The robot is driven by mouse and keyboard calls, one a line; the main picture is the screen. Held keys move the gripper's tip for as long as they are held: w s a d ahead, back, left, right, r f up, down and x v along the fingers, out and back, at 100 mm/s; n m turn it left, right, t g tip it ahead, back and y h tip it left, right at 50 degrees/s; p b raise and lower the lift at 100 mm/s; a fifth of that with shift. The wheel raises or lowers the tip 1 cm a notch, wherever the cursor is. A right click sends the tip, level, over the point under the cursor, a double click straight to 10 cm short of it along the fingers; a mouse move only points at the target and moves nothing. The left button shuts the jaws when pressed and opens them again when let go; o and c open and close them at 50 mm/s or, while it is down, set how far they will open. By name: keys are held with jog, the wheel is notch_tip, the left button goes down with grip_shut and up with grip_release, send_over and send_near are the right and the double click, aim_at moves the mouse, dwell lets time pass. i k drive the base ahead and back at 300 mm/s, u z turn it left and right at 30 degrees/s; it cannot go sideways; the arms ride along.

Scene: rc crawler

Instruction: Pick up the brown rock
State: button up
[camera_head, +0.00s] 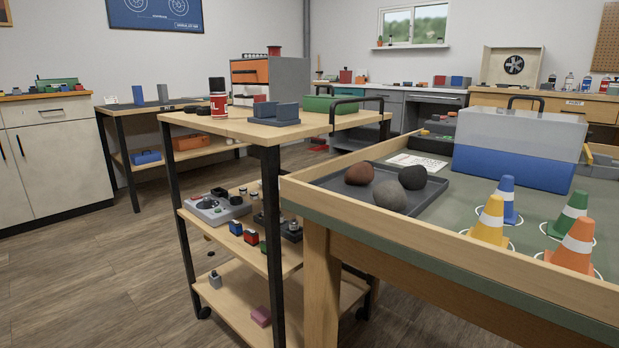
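The brown rock (359,173) is reddish-brown and rounded. It lies at the left of a dark grey tray (437,198) on the green-topped workbench at the right. A grey rock (390,196) sits in front of it to the right, and a black rock (412,177) sits to its right. The lower right of the brown rock is close to the grey rock; I cannot tell whether they touch. My gripper is not in this view.
The workbench has a raised wooden rim (430,262). Blue, yellow, green and orange cones (572,248) stand at its right. A blue-and-grey toolbox (520,148) stands behind. A wooden cart (262,131) stands left of the bench. Wooden floor (90,275) is open at the left.

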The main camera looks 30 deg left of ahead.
aim_at(361, 173)
jog(key=u, duration=1.85)
jog(key=k, duration=1.15)
jog(key=u, duration=0.9)
jog(key=i, duration=1.55)
jog(key=z, duration=1.55)
jog(key=i, duration=0.7)
jog(key=z, duration=0.9)
